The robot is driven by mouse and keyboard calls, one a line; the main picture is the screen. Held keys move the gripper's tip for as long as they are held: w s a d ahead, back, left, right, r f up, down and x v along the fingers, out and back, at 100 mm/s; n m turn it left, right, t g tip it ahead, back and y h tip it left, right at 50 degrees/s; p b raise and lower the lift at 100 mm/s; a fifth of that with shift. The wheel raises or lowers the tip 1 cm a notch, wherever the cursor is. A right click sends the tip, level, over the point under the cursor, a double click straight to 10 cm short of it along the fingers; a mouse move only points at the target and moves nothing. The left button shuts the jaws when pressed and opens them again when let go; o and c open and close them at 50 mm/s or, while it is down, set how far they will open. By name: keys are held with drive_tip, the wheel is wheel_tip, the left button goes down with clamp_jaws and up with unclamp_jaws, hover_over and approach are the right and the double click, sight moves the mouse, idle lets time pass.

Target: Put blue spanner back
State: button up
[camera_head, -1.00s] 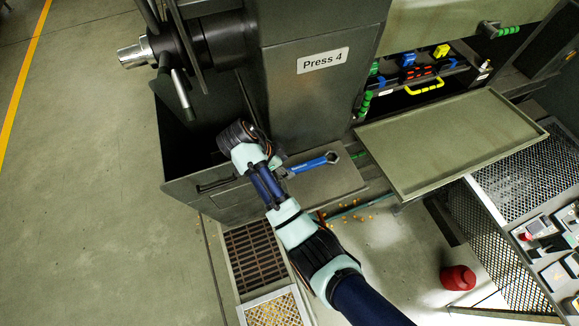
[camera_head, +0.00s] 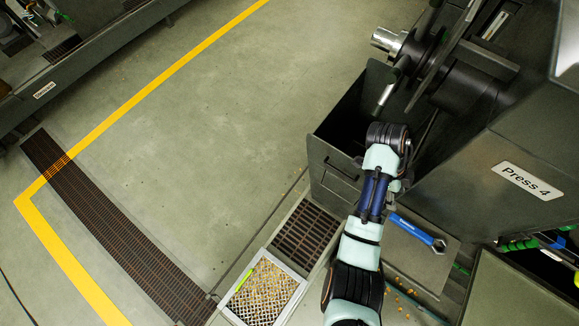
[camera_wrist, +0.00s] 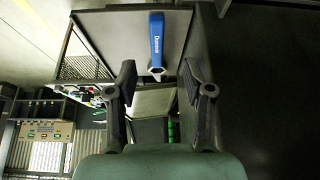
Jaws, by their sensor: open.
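The blue spanner (camera_head: 412,228) lies on a flat grey ledge (camera_head: 425,268) at the foot of the press in the head view, its silver ring end pointing right and down. In the wrist view the spanner (camera_wrist: 157,38) shows its blue handle on the grey surface, with a silver end toward my gripper. My gripper (camera_wrist: 158,82) is open, its two fingers apart on either side of the spanner's line. The spanner's near end appears just beyond the fingertips, and I see no grip on it. In the head view the fingers are small and partly hidden by my wrist.
The press labelled Press 4 (camera_head: 530,182) stands at the right, with a dark open bin (camera_head: 340,150) beside my wrist. A large tray (camera_head: 510,295) is partly in view at lower right. A mesh box of yellow grains (camera_head: 265,290) is on the floor. Open floor lies left.

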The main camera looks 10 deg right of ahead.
drive_tip(key=w+a+r+n+t, duration=0.2)
drive_tip(key=w+a+n+t, duration=0.2)
drive_tip(key=a+n, duration=0.25)
drive_tip(key=w+a+r+n+t, duration=0.2)
drive_tip(key=w+a+n+t, duration=0.3)
drive_tip(key=a, duration=0.3)
drive_tip(key=s+a+r+n+t+y, duration=0.2)
drive_tip(key=a+r+n+t, duration=0.2)
drive_tip(key=a+r+n, duration=0.3)
drive_tip(key=s+a+r+n+t+y, duration=0.2)
drive_tip(key=a+r+n, duration=0.6)
drive_tip(key=a, duration=0.4)
drive_tip(key=shift+s+t, duration=0.2)
drive_tip(key=shift+t, duration=0.7)
drive_tip(key=shift+n, duration=0.25)
drive_tip(key=shift+c, duration=0.3)
